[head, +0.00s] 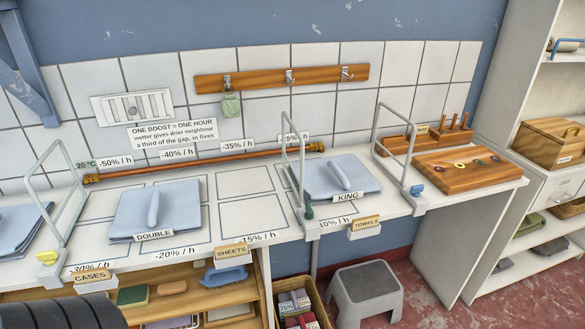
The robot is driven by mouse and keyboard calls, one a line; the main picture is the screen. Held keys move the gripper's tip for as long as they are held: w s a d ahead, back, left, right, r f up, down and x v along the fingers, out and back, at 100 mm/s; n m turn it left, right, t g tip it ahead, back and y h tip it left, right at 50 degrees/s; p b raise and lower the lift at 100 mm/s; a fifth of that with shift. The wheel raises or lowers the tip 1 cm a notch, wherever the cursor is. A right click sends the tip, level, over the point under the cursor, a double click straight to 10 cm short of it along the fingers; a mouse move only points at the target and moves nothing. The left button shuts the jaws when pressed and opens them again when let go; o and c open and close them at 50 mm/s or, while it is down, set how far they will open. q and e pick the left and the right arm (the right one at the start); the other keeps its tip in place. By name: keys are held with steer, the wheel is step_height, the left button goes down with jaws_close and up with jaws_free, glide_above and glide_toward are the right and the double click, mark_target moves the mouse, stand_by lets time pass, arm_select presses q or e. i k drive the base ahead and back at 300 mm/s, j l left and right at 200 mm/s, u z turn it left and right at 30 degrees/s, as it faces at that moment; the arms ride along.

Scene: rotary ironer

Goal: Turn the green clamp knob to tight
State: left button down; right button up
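The green clamp knob (309,212) is small and sits at the front foot of the middle grey metal frame (292,150), at the counter's front edge. I cannot tell from its small size how far it is turned. A yellow knob (47,257) is on the left frame and a blue knob (416,190) is on the right frame. Neither of my grippers is in view.
The white counter (285,232) carries folded blue cloths labelled DOUBLE (130,214) and KING (325,174). A wooden board (460,168) lies at right. A grey step stool (367,290) stands below. A dark ribbed shape covers the lower left corner.

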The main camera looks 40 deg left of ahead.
mark_target(309, 214)
steer(key=u, duration=0.8)
